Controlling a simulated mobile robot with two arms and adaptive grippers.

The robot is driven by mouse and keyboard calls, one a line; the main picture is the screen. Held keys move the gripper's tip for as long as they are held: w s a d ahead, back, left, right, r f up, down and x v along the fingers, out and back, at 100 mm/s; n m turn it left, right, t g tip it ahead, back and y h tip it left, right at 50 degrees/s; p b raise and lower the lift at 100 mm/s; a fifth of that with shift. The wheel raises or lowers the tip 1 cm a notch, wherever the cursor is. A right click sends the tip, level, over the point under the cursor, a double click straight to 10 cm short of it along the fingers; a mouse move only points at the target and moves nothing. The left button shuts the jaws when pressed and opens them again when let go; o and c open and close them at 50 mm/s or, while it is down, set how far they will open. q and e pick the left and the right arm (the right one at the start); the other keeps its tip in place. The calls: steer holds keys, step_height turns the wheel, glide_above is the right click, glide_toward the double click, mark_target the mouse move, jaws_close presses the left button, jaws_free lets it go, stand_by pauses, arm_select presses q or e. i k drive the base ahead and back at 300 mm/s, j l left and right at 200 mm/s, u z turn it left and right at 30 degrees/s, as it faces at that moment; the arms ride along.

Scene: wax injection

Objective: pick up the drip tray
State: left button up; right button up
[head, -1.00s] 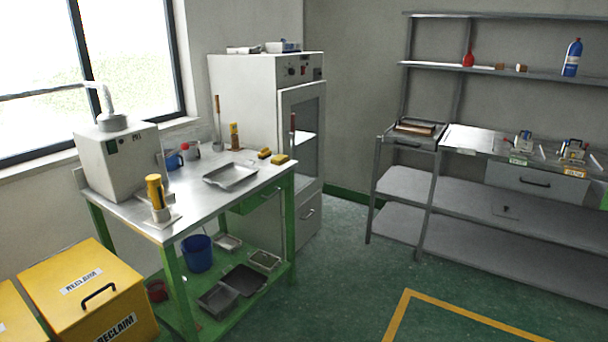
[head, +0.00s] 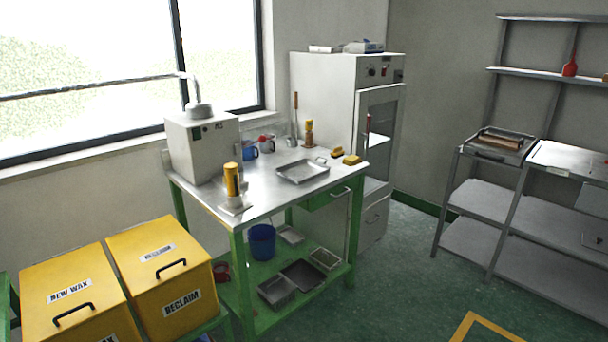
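A shallow grey metal tray (head: 302,171), which looks like the drip tray, lies flat on the steel top of the green-legged bench (head: 262,192). It is near the bench's right half and looks empty. More trays lie on the bench's lower shelf: a dark flat one (head: 303,274), a grey one (head: 277,291) and a lighter one (head: 325,259). Neither of my grippers is in view.
A white machine (head: 203,150), a yellow cylinder on a stand (head: 232,182) and yellow sponges (head: 351,160) share the bench top. Yellow bins (head: 165,268) stand at left, a white cabinet (head: 345,120) behind, and grey shelving (head: 500,200) at right. The green floor (head: 400,290) between is clear.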

mark_target(299, 172)
steer(key=i+l, duration=0.2)
steer(key=i, duration=0.25)
steer(key=i+l+z, duration=0.1)
steer(key=i, duration=0.4)
steer(key=i+l, duration=0.2)
steer(key=i, duration=0.25)
